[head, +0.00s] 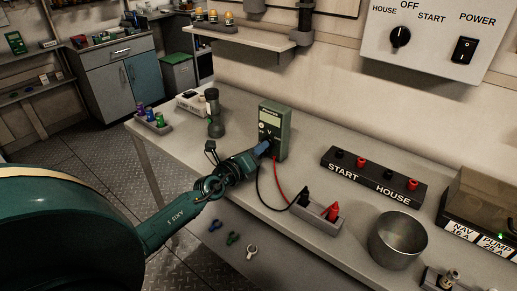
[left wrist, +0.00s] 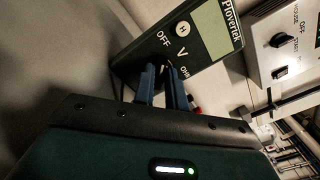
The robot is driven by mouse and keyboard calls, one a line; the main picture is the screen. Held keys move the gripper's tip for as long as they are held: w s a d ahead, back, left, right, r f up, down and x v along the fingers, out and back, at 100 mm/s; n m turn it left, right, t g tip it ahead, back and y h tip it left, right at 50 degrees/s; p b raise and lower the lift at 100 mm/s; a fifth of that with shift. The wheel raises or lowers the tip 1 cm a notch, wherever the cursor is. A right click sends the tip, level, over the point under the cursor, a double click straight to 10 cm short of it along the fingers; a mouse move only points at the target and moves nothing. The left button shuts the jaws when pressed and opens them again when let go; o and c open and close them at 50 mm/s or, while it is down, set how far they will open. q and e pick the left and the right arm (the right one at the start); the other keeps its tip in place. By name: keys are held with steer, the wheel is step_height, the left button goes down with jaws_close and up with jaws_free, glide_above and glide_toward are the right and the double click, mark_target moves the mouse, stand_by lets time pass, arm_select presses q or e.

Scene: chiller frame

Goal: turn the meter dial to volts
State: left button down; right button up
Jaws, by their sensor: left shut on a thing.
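The green meter (head: 283,122) stands upright on the bench in the head view. In the left wrist view the meter (left wrist: 207,50) is tilted in the picture, with a pale screen, a round H button and the marks OFF, V and OHM around its dial. My left gripper (head: 266,147) reaches the lower front of the meter. In the left wrist view the blue fingers of the left gripper (left wrist: 166,75) are closed on the dial, which they mostly hide. Which mark the dial points to cannot be told. My right gripper is in neither view.
Black and red leads run from the meter to probes in a grey holder (head: 318,218). A START/HOUSE terminal block (head: 372,178) and a metal bowl (head: 397,240) stand to the right. A flashlight (head: 214,115) stands to the left. A switch panel (head: 437,38) hangs on the wall.

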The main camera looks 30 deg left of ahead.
arm_select(q)
steer(key=m, duration=0.3)
steer(key=shift+m, duration=0.3)
steer(key=shift+d+m+p, duration=0.15)
steer(key=shift+m+p, duration=0.3)
steer(key=shift+m, duration=1.75)
steer(key=c, duration=1.4)
jaws_free()
steer(key=shift+c, duration=0.2)
steer(key=shift+s, duration=0.1)
steer(key=s, duration=0.4)
steer(key=s+b, duration=0.1)
steer(key=s, duration=0.3)
steer(key=s+a, duration=0.1)
steer(key=s, duration=0.3)
steer(key=shift+f+b, duration=0.1)
steer(key=shift+b, duration=0.2)
steer(key=shift+s, duration=0.5)
